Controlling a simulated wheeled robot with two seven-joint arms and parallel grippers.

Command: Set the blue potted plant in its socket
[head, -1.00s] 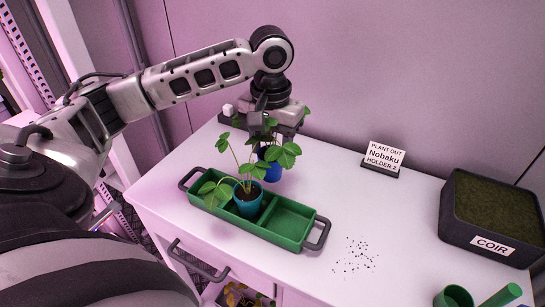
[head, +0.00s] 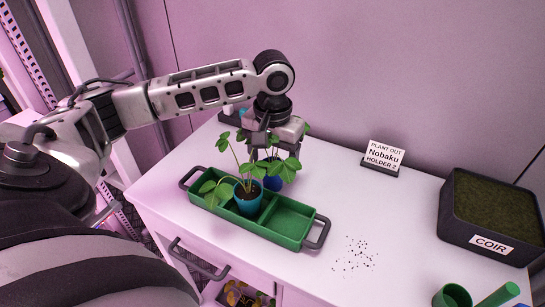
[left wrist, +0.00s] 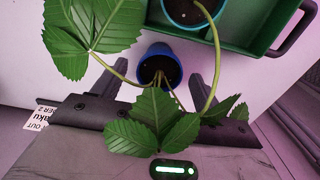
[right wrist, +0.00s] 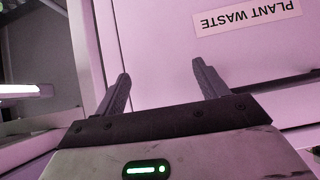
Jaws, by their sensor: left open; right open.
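The blue potted plant, in a dark blue pot (head: 273,182), stands upright on the white table just behind the green tray. It also shows in the left wrist view (left wrist: 158,68). My left gripper (head: 271,155) is above and around this plant, with its fingers open on either side of the pot (left wrist: 161,76); contact is hard to tell. Leaves partly cover the pot and gripper. I cannot make out a socket. My right gripper (right wrist: 161,70) is open and empty in the right wrist view, outside the head view.
The green tray (head: 290,238) holds a teal potted plant (head: 248,200); its right compartment is empty. A "Nobaku HOLDER 2" sign (head: 384,156) stands behind. A coir box (head: 490,215) is at right, near a green cup (head: 453,297). A "PLANT WASTE" label (right wrist: 247,17) faces my right gripper.

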